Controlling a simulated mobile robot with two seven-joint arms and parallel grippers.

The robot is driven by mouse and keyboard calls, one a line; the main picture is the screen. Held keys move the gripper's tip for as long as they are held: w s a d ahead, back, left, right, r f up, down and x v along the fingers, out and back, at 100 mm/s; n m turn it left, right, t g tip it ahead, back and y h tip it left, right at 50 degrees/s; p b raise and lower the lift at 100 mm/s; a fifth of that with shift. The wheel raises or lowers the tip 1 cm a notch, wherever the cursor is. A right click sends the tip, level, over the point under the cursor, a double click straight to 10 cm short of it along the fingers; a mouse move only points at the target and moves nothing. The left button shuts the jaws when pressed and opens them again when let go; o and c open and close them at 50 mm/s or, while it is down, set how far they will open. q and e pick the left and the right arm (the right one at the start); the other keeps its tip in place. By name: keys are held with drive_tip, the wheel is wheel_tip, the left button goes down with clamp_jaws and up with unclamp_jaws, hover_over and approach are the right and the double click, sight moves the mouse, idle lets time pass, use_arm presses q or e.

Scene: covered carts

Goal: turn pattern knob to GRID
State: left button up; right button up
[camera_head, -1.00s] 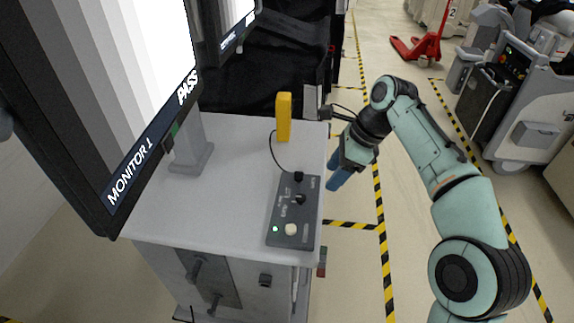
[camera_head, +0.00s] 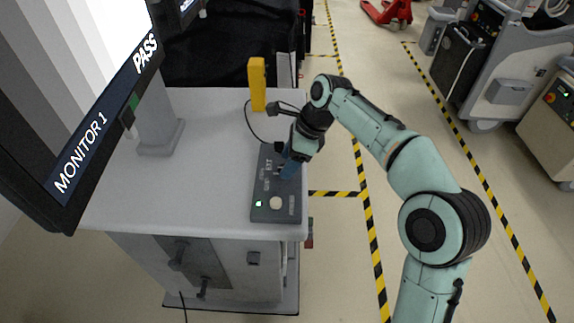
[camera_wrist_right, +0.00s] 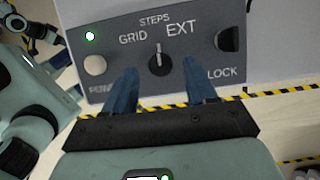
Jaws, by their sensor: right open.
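The dark control panel (camera_head: 277,190) lies on the cart top near its right edge. In the right wrist view, its black pattern knob (camera_wrist_right: 159,64) has a light pointer line aimed up towards STEPS, between GRID on the left and EXT on the right. My right gripper (camera_head: 288,170) is over the panel, partly hiding the knob in the head view. In the right wrist view, its two blue fingers (camera_wrist_right: 160,82) are apart and empty, just short of the knob, one towards each side. Dark and teal parts of my own body show at the left edge there; my left gripper is unclear.
The panel also carries a lit green light (camera_wrist_right: 90,36), a pale round button (camera_wrist_right: 95,65) and a black LOCK knob (camera_wrist_right: 229,39). A yellow upright block (camera_head: 257,84) with a cable stands behind. Monitor 1 (camera_head: 95,150) rises at the left. The cart top (camera_head: 205,185) between is clear.

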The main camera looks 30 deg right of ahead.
drive_tip(key=shift+w+a+f, duration=0.15)
drive_tip(key=shift+a+f, duration=0.1)
drive_tip(key=shift+f, duration=0.35)
use_arm(q)
drive_tip(key=shift+f, duration=0.1)
